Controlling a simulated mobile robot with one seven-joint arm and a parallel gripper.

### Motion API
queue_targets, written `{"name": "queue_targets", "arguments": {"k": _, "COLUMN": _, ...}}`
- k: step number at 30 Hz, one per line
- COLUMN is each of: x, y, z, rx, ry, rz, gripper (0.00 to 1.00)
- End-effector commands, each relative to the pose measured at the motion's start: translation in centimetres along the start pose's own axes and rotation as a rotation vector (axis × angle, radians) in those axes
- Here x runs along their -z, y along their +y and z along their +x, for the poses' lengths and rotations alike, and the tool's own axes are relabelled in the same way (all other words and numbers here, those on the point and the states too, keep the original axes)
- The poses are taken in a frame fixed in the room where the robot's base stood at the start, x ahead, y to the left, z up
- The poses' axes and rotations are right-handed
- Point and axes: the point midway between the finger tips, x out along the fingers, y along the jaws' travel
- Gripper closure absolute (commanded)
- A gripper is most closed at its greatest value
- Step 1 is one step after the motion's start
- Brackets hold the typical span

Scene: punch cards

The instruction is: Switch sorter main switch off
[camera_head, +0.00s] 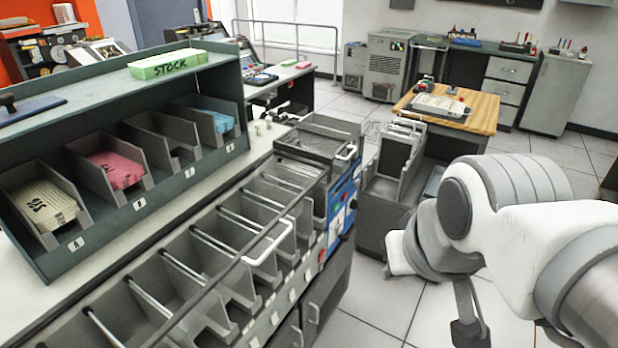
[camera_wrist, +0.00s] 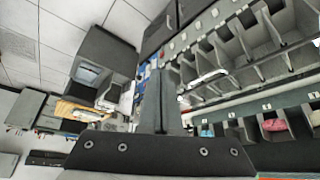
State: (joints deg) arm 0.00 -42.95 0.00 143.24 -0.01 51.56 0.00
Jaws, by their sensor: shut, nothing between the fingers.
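The card sorter (camera_head: 270,215) is a long grey machine with a row of open pockets across the middle of the head view. A blue control panel (camera_head: 341,207) with small red and white parts is on its right end. I cannot make out which part is the main switch. In the wrist view, the picture is turned and the sorter's pockets (camera_wrist: 238,73) run to the upper right. The blue panel (camera_wrist: 152,68) lies just behind my fingertips and is partly hidden. My gripper (camera_wrist: 164,72) is shut and empty; contact with the panel cannot be told.
A shelf of card trays (camera_head: 140,150) stands behind the sorter at left, with a green STOCK box (camera_head: 168,64) on top. A grey unit (camera_head: 392,170) stands right of the panel. A wooden-topped table (camera_head: 478,105) is beyond. Tiled floor (camera_head: 365,325) is open in front.

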Motion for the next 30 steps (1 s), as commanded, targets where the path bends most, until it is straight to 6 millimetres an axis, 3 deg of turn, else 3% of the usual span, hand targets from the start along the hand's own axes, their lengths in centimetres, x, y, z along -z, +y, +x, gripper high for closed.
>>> {"name": "queue_targets", "arguments": {"k": 10, "x": 0.0, "y": 0.0, "z": 0.1, "rx": -0.001, "ry": 0.0, "rz": 0.0, "gripper": 1.0}}
{"name": "queue_targets", "arguments": {"k": 14, "x": 0.6, "y": 0.1, "z": 1.3, "rx": -0.013, "ry": -0.002, "rz": 0.005, "gripper": 1.0}}
{"name": "queue_targets", "arguments": {"k": 20, "x": 3.7, "y": 0.7, "z": 6.8, "rx": -0.057, "ry": -0.003, "rz": 0.021, "gripper": 1.0}}
{"name": "queue_targets", "arguments": {"k": 26, "x": 7.6, "y": 1.1, "z": 14.7, "rx": -0.077, "ry": 0.005, "rz": 0.042, "gripper": 1.0}}
{"name": "queue_targets", "arguments": {"k": 30, "x": 9.7, "y": 1.4, "z": 21.1, "rx": -0.066, "ry": 0.013, "rz": 0.075, "gripper": 1.0}}
